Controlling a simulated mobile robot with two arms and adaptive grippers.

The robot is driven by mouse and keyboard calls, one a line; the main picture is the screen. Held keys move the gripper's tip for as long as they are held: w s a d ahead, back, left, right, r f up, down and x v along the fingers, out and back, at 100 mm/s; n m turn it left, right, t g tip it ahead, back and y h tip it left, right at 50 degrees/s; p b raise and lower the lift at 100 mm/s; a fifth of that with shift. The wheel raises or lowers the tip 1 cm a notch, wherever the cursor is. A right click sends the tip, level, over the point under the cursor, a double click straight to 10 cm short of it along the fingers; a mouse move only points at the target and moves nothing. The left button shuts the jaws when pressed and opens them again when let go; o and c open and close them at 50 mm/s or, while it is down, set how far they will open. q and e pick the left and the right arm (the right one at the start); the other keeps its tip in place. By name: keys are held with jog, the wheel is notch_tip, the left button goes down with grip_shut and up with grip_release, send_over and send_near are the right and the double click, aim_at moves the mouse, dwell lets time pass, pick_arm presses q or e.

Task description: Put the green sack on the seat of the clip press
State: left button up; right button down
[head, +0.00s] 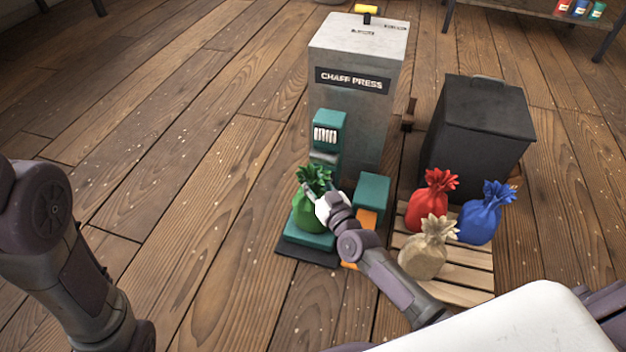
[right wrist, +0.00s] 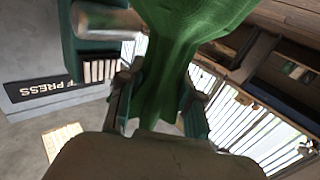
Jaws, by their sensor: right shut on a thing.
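The green sack (head: 308,215) is upright at the teal seat (head: 318,241) of the clip press (head: 328,132), in front of its post. Its base appears to meet the seat, but I cannot tell whether its weight rests there. My right gripper (head: 321,192) is shut on the gathered neck of the green sack, from the right. In the right wrist view the green cloth (right wrist: 165,75) runs between the two fingers, with the clip press head beside it at the left. My left arm shows at the left of the head view, but its gripper does not.
The grey chaff press (head: 355,110) stands behind the clip press. A teal block (head: 372,194) is close to my right forearm. The left floor is clear.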

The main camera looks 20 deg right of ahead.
jog(key=c, duration=1.2)
grip_release()
jog(key=shift+f, duration=0.1)
jog(key=o, duration=0.4)
jog(key=shift+o, duration=0.2)
